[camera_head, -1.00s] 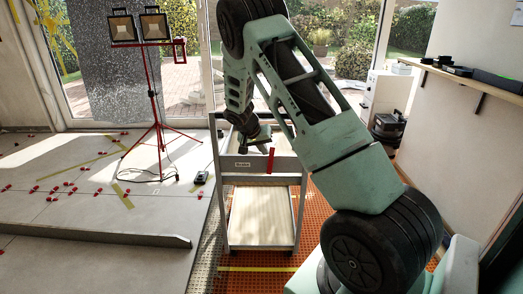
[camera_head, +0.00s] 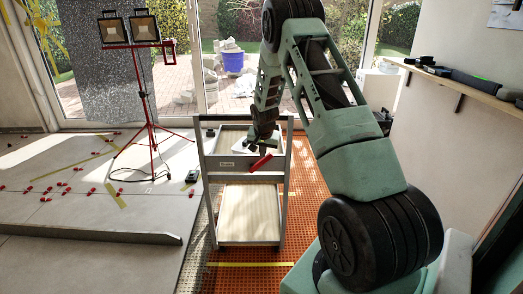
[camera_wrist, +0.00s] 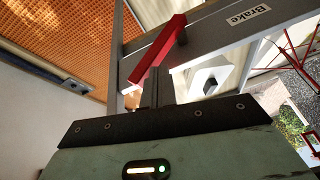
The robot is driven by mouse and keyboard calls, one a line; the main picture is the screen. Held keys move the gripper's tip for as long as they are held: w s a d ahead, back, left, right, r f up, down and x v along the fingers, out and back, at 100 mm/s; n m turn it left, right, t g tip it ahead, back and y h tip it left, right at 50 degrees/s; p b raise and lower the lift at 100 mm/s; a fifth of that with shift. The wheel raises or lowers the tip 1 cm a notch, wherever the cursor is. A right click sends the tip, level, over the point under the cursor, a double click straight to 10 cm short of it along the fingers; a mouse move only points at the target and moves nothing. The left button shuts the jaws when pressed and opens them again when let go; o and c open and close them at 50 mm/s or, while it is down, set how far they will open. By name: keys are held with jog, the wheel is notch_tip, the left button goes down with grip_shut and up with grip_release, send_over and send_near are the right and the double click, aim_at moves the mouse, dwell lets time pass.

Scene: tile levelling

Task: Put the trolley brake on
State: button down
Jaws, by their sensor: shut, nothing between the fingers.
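The trolley (camera_head: 207,190) is a grey metal frame with a pale lower shelf. On its near top rail sits a red brake lever (camera_head: 261,163), tilted, with its right end higher. In the wrist view the red lever (camera_wrist: 157,52) lies slantwise across the grey rail, and a white "Brake" label (camera_wrist: 248,15) is on that rail. My gripper (camera_head: 253,147) is at the top of the trolley, right by the lever. In the wrist view its closed fingers (camera_wrist: 157,82) reach up to the lever's edge, with nothing gripped; I cannot tell whether they touch it.
A red work-light stand (camera_head: 152,120) stands left of the trolley. A dark device (camera_head: 192,176) and several small red clips lie on the grey tiled floor. An orange mat (camera_head: 305,200) is under and right of the trolley. A wall shelf (camera_head: 465,82) is at the right.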

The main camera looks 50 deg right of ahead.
aim_at(272, 157)
jog(key=shift+s+d+f, duration=0.65)
jog(key=shift+s, duration=0.15)
jog(key=shift+s+d+f, duration=0.2)
jog(key=shift+s+f, duration=0.35)
jog(key=shift+s, duration=0.1)
jog(key=r+p, duration=0.1)
jog(key=w+r+p, duration=0.1)
jog(key=r, duration=0.1)
jog(key=w+a+r+p, duration=0.1)
jog(key=shift+r, duration=0.3)
jog(key=s+r, duration=0.5)
jog(key=r, duration=0.3)
jog(key=shift+s+b, duration=0.15)
jog(key=shift+b, duration=0.15)
jog(key=shift+a, duration=0.1)
